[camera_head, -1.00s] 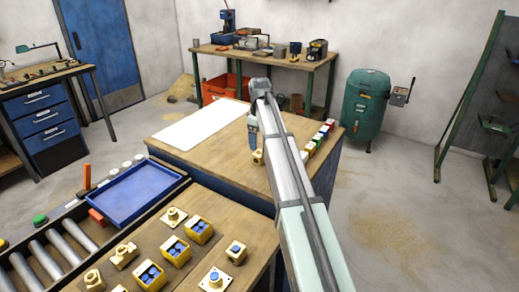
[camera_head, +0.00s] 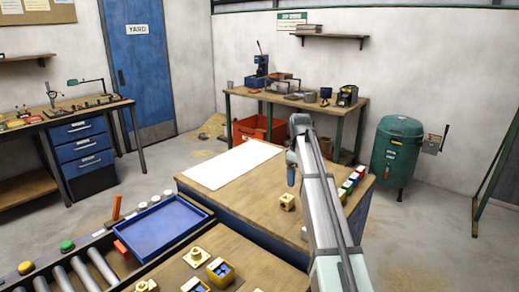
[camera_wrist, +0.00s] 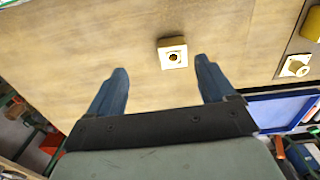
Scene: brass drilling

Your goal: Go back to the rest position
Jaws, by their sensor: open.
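My gripper (camera_wrist: 163,88) is open and empty in the wrist view, its two blue fingers spread above the wooden tabletop. A small brass block with a round hole (camera_wrist: 173,53) lies on the tabletop beyond the fingertips, apart from them. In the head view my gripper (camera_head: 291,176) hangs over the middle workbench (camera_head: 235,203), and the brass block (camera_head: 287,201) sits on the bench just below and left of my arm. My arm hides part of the bench's right side.
A blue tray (camera_head: 158,229) stands by the rollers (camera_head: 85,272) at the front left. Brass fittings (camera_head: 220,271) lie on the front table. A white sheet (camera_head: 232,164) covers the bench's back left. Coloured blocks (camera_head: 352,181) line its right edge. A green tank (camera_head: 397,150) stands behind.

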